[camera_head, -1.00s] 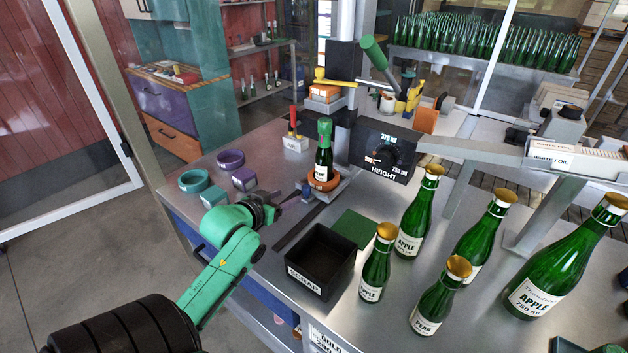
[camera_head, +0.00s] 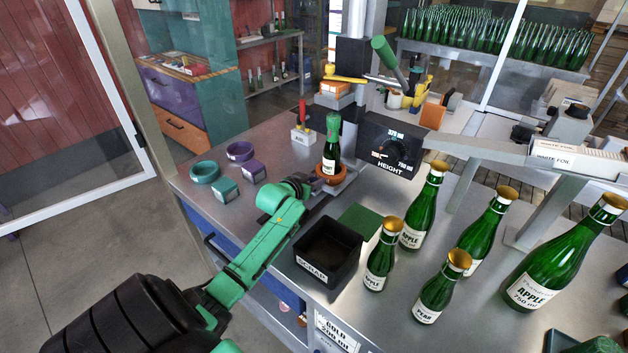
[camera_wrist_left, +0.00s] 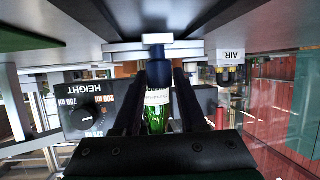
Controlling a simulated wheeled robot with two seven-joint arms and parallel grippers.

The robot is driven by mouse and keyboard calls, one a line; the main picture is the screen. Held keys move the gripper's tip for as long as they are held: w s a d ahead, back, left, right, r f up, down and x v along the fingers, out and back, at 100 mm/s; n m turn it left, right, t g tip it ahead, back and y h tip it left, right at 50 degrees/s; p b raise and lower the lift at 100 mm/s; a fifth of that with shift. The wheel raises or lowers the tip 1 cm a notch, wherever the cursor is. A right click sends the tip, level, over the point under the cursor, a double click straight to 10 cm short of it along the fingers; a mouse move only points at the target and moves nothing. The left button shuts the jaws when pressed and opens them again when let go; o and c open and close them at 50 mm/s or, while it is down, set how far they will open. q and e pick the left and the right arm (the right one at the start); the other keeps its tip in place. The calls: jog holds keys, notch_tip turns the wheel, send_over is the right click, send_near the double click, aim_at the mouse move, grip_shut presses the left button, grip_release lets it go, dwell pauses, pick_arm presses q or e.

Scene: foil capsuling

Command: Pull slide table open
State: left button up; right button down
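A green bottle (camera_head: 331,150) with a green foil top stands upright in an orange-brown cup (camera_head: 331,178) on the slide table, below the foiling machine. My left gripper (camera_head: 308,190) is at the front of the slide table, its fingertips partly hidden by its own body in the head view. In the upside-down left wrist view, the slide table's metal plate (camera_wrist_left: 125,47) has a dark blue knob (camera_wrist_left: 160,73). The two dark fingers of my left gripper (camera_wrist_left: 160,80) stand apart on either side of this knob; firm contact is not visible. My right gripper is not in view.
A black scrap bin (camera_head: 328,252) stands just right of my left forearm, beside a green mat (camera_head: 360,220). Several gold-topped bottles (camera_head: 418,208) fill the right side. Teal and purple rings (camera_head: 204,172) and small boxes lie left. A height dial (camera_head: 391,148) is behind.

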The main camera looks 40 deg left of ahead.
pick_arm(q)
grip_shut()
dwell(1.2)
